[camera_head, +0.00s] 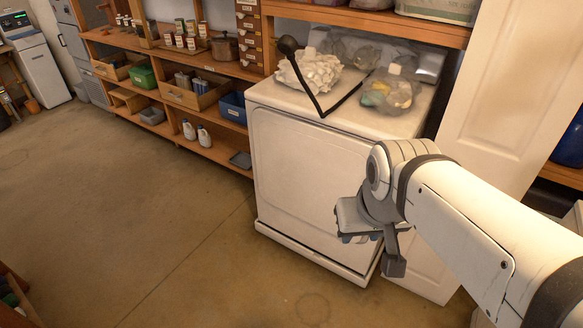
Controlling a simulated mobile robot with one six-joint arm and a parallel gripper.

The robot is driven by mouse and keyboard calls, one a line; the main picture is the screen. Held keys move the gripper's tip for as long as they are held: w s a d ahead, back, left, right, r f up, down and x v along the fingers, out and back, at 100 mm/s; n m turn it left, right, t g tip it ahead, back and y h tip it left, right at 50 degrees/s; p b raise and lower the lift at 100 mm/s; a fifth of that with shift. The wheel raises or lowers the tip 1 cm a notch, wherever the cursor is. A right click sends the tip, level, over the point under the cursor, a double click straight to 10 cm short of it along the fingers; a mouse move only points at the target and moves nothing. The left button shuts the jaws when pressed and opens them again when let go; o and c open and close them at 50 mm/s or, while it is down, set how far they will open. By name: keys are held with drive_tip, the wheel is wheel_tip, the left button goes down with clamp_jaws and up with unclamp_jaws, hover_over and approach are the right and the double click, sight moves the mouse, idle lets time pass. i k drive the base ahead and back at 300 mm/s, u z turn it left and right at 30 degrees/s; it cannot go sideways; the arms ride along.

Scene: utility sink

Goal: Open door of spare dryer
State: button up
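The dryer (298,168) is a white box-shaped appliance in the middle of the head view. Its front panel, with a rounded outline, looks closed and flush with the body. My gripper (372,248) is in front of the lower right of the dryer's front, partly covering it. One grey finger points down and the other parts are bunched together, so its opening is hard to make out. I cannot tell whether it touches the dryer. My arm hides the dryer's right edge.
On the dryer top lie a crumpled white bundle (308,72), clear bags (390,92) and a black bent rod (321,106). Wooden shelves (215,150) with bins stand to the left. A white panel (500,95) stands at the right. The floor (150,215) at left is clear.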

sight(304, 168)
drive_tip(key=z, duration=0.2)
drive_tip(key=i, duration=0.55)
drive_tip(key=z, duration=1.3)
drive_tip(key=k, duration=0.85)
drive_tip(key=u, duration=0.25)
drive_tip(key=i, duration=1)
drive_tip(key=u, duration=0.05)
